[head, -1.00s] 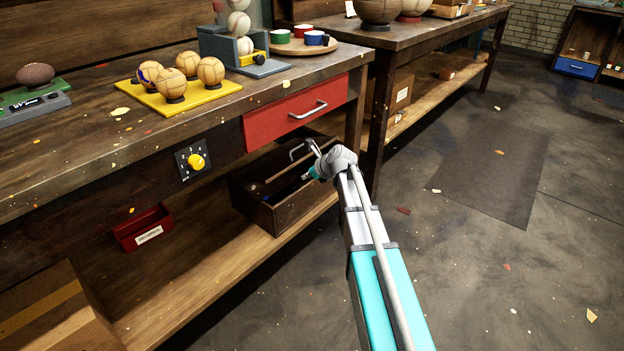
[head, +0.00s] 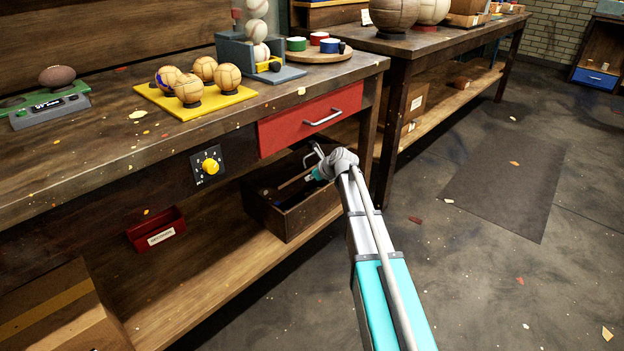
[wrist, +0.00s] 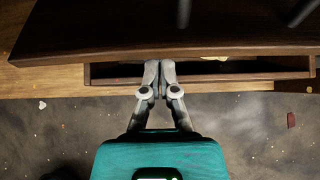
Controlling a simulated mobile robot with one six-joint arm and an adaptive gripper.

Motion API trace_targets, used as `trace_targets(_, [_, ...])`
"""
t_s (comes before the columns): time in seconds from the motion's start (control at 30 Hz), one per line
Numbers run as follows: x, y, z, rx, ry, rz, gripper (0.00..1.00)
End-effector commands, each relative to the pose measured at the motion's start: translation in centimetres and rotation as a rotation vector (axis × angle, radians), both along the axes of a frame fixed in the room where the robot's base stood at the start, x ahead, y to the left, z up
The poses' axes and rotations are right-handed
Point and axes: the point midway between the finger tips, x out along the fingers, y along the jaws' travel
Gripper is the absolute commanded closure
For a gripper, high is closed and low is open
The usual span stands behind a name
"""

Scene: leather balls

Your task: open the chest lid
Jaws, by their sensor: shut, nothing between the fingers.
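I cannot make out a chest with a lid for certain. A dark wooden box (head: 287,222) stands on the lower shelf under the near bench, open at the top. A stacked wooden piece (head: 335,16) at the back of the far bench is cut by the top edge; I cannot tell whether it is a chest. My gripper (wrist: 159,66) is shut and empty, in front of a dark wooden top (wrist: 100,45) with the open box (wrist: 115,80) below it in the wrist view. In the head view my gripper is small, in front of the box, its fingertips hard to see.
Balls stand on a yellow board (head: 212,103). A red bin (head: 157,229) and a cardboard box (head: 65,315) are below. The floor (head: 480,270) to the right is mostly clear.

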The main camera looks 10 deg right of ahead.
Motion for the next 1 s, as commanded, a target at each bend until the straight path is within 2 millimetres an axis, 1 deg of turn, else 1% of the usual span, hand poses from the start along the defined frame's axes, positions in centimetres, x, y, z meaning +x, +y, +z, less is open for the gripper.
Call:
trace_targets(0.03, [0.1,0.1,0.5,0.000,0.000,0.000,1.00])
trace_targets(0.13, [0.2,0.2,0.7,0.000,0.000,0.000,1.00])
trace_targets(0.67, [0.3,0.3,0.9,0.001,-0.001,0.000,1.00])
trace_targets(0.77, [0.5,0.4,1.4,0.001,-0.001,0.000,1.00])
trace_targets(1.0, [1.2,0.9,3.4,0.002,-0.001,0.000,1.00])
